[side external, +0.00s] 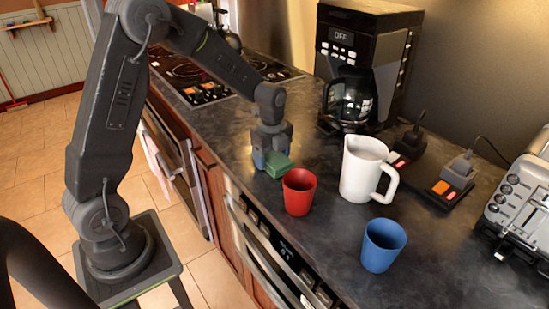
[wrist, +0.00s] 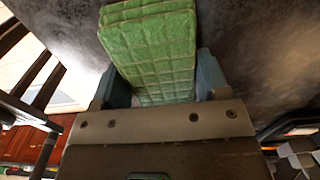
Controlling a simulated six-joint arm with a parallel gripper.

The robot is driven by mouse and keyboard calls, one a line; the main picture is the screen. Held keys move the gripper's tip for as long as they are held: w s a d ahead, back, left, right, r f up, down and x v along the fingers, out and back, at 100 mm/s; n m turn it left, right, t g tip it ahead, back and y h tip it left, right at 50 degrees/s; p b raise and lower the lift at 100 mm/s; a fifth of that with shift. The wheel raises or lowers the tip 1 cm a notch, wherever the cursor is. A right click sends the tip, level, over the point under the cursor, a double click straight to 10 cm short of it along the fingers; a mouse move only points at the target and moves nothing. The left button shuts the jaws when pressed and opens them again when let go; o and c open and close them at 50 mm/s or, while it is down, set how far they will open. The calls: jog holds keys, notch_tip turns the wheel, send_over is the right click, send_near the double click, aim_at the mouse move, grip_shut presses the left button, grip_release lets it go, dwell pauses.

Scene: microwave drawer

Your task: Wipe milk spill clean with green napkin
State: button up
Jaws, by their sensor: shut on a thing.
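A green napkin (side external: 279,167), folded into a thick pad with a quilted pattern, is in my gripper (side external: 271,161) at the dark counter, left of the red cup. In the wrist view the green napkin (wrist: 152,45) sits between the two blue-grey fingers of my gripper (wrist: 163,85), which are shut on it. The napkin is at or just above the counter surface; I cannot tell whether it touches. I cannot make out a milk spill in either view; the arm and napkin hide part of the counter.
A red cup (side external: 299,192) stands close beside my gripper. A white pitcher (side external: 361,172) and a blue cup (side external: 381,246) stand farther right. A coffee maker (side external: 387,60) and a toaster (side external: 520,205) are behind. The counter (side external: 235,135) drops off at its front edge. Counter left of the gripper is clear.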

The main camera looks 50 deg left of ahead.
jog(key=shift+a, duration=3.4)
notch_tip(320, 180, up, 8)
